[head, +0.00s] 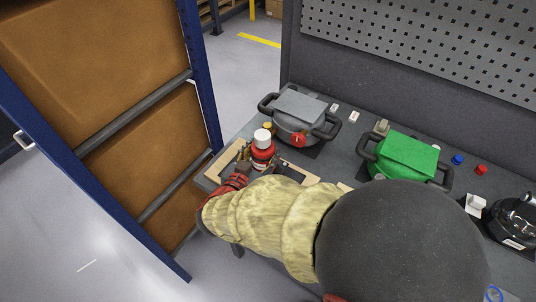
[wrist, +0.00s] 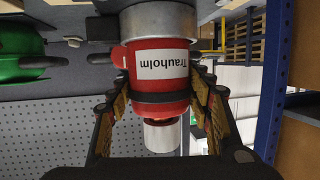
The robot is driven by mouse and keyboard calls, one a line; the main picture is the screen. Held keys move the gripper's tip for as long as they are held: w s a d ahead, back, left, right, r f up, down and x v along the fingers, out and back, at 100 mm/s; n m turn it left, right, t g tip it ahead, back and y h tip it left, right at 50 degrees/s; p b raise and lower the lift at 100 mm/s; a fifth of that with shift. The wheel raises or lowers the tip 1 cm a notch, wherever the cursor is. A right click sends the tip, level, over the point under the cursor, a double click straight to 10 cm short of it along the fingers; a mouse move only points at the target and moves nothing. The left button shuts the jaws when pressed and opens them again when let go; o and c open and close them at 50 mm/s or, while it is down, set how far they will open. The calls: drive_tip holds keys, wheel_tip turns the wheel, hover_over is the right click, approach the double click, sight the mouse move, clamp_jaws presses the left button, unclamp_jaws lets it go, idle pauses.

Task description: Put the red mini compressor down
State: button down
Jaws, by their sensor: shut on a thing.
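The red mini compressor (head: 262,152) has a white cap and is upright at the left end of the grey bench. It also shows upside down in the wrist view (wrist: 158,62), with a white "Trauholm" label, a dark band and a silvery end. My gripper (head: 245,160) is shut on it, with a finger on each side of the red body in the wrist view (wrist: 160,88). A wooden-edged pallet (head: 299,173) lies at or beneath the compressor. My arm hides part of the pallet, and I cannot tell whether the compressor's base touches it.
A grey pot-like compressor (head: 297,112) with black handles stands just behind. A green one (head: 404,155) stands to the right, and a black one (head: 516,220) farther right. Small blue (head: 457,159) and red (head: 481,169) caps lie behind. A blue-framed rack (head: 205,85) stands left of the bench.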

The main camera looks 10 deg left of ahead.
drive_tip(key=shift+w+a+f+b, duration=0.2)
drive_tip(key=shift+f+b, duration=0.3)
drive_tip(key=shift+f, duration=0.25)
drive_tip(key=shift+w+a+f+b, duration=0.2)
drive_tip(key=shift+f+b, duration=0.3)
drive_tip(key=shift+f, duration=0.2)
drive_tip(key=shift+f+b, duration=0.35)
drive_tip(key=shift+f, duration=0.15)
drive_tip(key=shift+r, duration=0.1)
drive_tip(key=c, duration=0.8)
unclamp_jaws()
drive_tip(key=shift+s+d+f, duration=0.1)
drive_tip(key=shift+f, duration=0.15)
